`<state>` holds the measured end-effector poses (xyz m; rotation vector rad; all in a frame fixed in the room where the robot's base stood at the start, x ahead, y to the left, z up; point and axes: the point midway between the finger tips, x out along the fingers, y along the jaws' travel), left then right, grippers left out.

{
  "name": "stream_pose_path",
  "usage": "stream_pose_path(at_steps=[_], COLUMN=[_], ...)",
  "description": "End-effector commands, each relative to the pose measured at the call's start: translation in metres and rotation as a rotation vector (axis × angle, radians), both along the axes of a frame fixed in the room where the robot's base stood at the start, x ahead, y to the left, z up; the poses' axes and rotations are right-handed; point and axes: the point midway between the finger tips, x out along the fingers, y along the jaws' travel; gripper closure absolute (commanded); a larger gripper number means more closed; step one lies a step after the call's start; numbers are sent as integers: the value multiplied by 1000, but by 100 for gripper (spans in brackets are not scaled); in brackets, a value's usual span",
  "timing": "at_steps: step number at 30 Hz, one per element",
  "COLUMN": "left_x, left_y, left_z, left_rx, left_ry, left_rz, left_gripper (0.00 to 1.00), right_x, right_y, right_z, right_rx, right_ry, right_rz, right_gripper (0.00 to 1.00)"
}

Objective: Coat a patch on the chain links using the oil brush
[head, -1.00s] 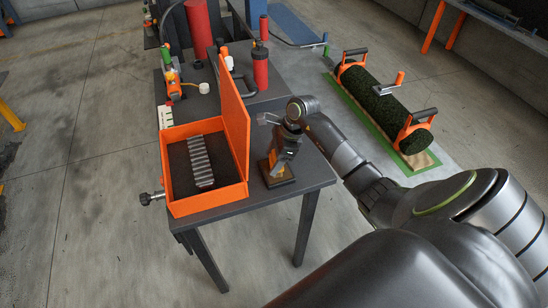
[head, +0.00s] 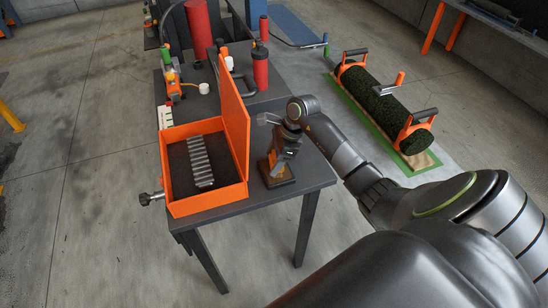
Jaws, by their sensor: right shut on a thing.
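The chain links (head: 201,162) form a grey, ladder-like strip lying on the dark floor of an open orange case (head: 206,206). The case stands on the front of the dark table, its lid upright on the right side. My right gripper (head: 284,154) is just right of the lid, pointing down and shut on what looks like the oil brush (head: 279,177), a dark piece with a brownish, blocky lower end. The brush is low at the table's right edge, apart from the chain links. I cannot tell whether it touches the tabletop. My left gripper is not in view.
The case lid (head: 234,110) stands between my right gripper and the chain links. Red canisters (head: 261,68) and other tools are farther back on the table. A turf roll (head: 385,104) with orange handles lies on the floor to the right.

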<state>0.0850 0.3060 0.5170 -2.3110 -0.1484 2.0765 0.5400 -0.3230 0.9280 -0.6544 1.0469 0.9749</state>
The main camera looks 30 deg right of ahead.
Motion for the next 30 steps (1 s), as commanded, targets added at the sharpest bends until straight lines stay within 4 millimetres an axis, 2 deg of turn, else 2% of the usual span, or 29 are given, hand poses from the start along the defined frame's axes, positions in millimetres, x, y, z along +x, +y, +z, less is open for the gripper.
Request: stream_pose_path(at_steps=[10, 30], left_x=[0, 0], left_y=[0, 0], left_z=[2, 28], left_rx=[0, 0], left_ry=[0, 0], left_rz=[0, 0], left_gripper=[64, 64], right_x=[-2, 0], right_y=[0, 0], right_z=[1, 56], right_rx=[1, 0], right_ry=[8, 0], right_rz=[-1, 1], right_gripper=[55, 55])
